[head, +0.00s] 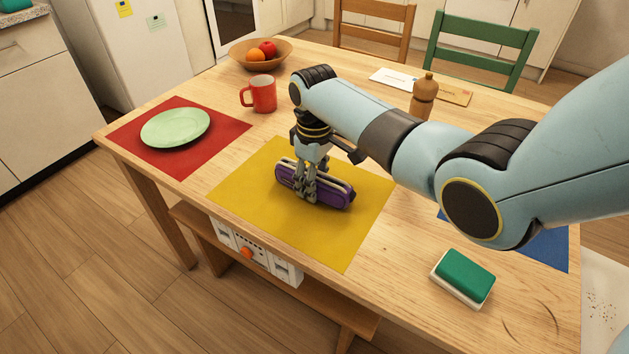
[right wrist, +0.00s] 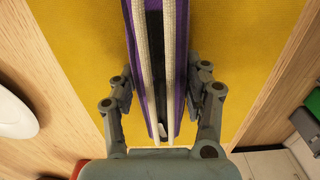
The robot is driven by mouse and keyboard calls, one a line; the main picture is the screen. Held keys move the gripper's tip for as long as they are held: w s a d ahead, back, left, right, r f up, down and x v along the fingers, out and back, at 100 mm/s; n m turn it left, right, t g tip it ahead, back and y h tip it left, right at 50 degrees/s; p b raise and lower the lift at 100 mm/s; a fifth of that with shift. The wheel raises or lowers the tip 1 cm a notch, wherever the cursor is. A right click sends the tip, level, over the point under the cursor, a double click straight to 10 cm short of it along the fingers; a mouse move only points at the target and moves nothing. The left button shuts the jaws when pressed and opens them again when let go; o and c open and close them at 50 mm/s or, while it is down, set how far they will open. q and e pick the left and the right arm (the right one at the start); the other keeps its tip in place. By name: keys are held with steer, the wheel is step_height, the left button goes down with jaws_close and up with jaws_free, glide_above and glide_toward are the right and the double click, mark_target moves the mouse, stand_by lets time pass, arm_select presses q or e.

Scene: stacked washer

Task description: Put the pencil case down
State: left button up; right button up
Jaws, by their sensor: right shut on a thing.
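The pencil case (head: 331,194) is purple with pale zipper edging. It is on or just above the yellow placemat (head: 352,235) in the head view; I cannot tell whether it touches. My right gripper (head: 308,188) comes down from above and is shut on the pencil case, near its middle. In the right wrist view, the pencil case (right wrist: 175,60) runs between the two fingers of the right gripper (right wrist: 162,92), with the yellow placemat (right wrist: 75,40) behind it. My left gripper is not in view.
A red mug (head: 262,94) stands behind the yellow placemat. A green plate (head: 176,127) lies on a red placemat (head: 215,150) at left. A green-and-white sponge (head: 464,277) lies at front right. A pepper mill (head: 424,97) and fruit bowl (head: 258,54) stand farther back.

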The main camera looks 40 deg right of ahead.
steer(key=o, duration=1.3)
step_height(320, 180, up, 12)
steer(key=shift+r+p, duration=0.1)
steer(key=shift+p, duration=0.8)
